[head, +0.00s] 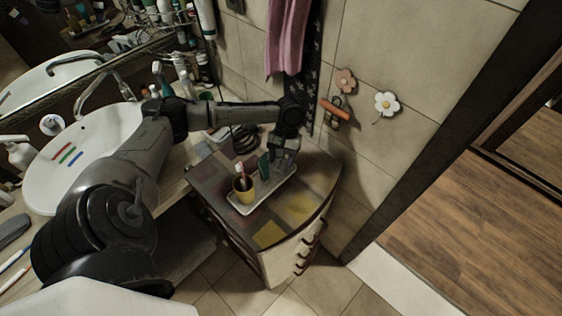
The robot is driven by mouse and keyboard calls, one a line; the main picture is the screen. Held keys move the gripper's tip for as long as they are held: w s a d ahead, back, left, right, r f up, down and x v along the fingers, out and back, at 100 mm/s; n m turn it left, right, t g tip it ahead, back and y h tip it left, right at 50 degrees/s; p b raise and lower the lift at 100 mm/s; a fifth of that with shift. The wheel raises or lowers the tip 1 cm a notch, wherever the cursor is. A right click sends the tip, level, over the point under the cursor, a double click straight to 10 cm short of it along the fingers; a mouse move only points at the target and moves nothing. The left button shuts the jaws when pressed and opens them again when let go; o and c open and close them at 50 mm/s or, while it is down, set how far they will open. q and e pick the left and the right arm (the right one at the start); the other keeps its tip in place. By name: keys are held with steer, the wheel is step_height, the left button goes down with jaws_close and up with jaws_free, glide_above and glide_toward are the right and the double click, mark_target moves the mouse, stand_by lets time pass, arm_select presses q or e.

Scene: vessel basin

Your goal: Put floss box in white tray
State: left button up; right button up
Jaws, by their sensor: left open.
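The white tray (258,208) lies on the corner cabinet top in the middle of the head view. A small dark green upright item (263,167) stands at the tray's far part, close beside my left gripper; it may be the floss box, but it is too small to tell. My left gripper (279,168) points down over the far right part of the tray and is open. Its fingertips are small and dark, and I cannot tell whether they touch anything. My right gripper is not in view.
A yellow flat piece (268,235) lies near the cabinet's front edge. The white sink (75,160) is at left, with several bottles behind. A pink towel (287,38) hangs on the wall.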

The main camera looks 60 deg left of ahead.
arm_select(q)
steer(key=v, duration=1.1)
